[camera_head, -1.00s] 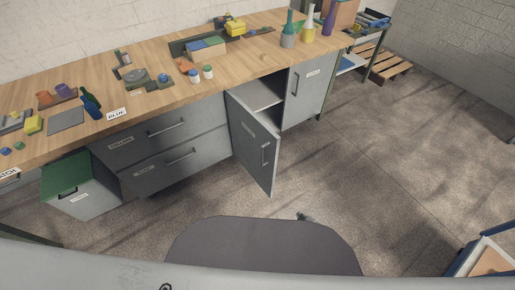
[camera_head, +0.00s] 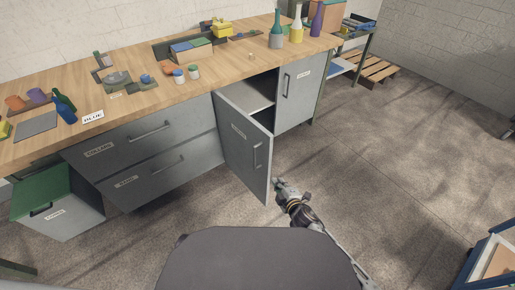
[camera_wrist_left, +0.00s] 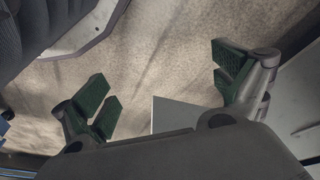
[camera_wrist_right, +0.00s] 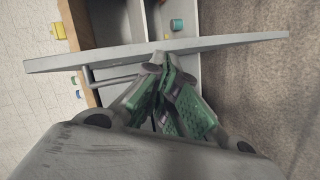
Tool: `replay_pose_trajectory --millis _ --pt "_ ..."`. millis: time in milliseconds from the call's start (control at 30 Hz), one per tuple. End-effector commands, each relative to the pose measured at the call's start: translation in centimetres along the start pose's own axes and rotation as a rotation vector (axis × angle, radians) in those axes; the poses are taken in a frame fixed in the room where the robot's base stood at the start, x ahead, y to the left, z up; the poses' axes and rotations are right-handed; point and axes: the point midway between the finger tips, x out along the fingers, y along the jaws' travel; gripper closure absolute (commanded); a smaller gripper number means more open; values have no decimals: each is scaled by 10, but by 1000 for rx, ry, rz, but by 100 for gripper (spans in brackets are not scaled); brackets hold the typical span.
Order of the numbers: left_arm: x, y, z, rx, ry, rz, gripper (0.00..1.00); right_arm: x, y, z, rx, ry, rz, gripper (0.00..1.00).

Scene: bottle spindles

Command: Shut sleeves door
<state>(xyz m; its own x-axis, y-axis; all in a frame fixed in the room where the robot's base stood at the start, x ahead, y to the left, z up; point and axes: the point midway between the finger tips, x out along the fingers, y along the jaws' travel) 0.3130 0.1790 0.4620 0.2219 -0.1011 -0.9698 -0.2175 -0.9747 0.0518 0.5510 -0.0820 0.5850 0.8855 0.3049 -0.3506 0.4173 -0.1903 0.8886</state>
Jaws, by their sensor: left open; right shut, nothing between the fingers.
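The grey cabinet door (camera_head: 245,150) with a label and a bar handle stands ajar, swung out from the workbench. The open cabinet (camera_head: 248,96) behind it shows a shelf. My right gripper (camera_head: 279,184) is shut and empty, close to the door's free edge near its lower corner. In the right wrist view the door (camera_wrist_right: 215,43) runs across the top, with the shut green fingers (camera_wrist_right: 165,75) just short of its edge; I cannot tell whether they touch. My left gripper (camera_wrist_left: 160,95) is open and empty over the floor, seen only in the left wrist view.
A closed cabinet door (camera_head: 299,92) is to the right of the opening. Two shut drawers (camera_head: 150,160) are to the left, and a green-topped drawer (camera_head: 58,205) stands pulled out. Bottles (camera_head: 296,25) stand on the worktop.

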Motion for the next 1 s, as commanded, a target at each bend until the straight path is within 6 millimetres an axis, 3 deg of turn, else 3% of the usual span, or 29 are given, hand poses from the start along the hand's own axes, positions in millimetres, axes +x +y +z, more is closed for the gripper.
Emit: replay_pose_trajectory --millis 267,600,800,1000 --pt "-19 4 -12 4 21 10 3 0 35 -39 -130 79 116 100" --pt "-50 9 -19 11 42 22 3 -16 76 -86 -276 159 262 100" --pt "-64 10 -20 13 48 26 3 -26 91 -105 -329 185 319 100" --pt "-69 11 -20 14 49 27 3 -30 96 -110 -343 191 335 100"
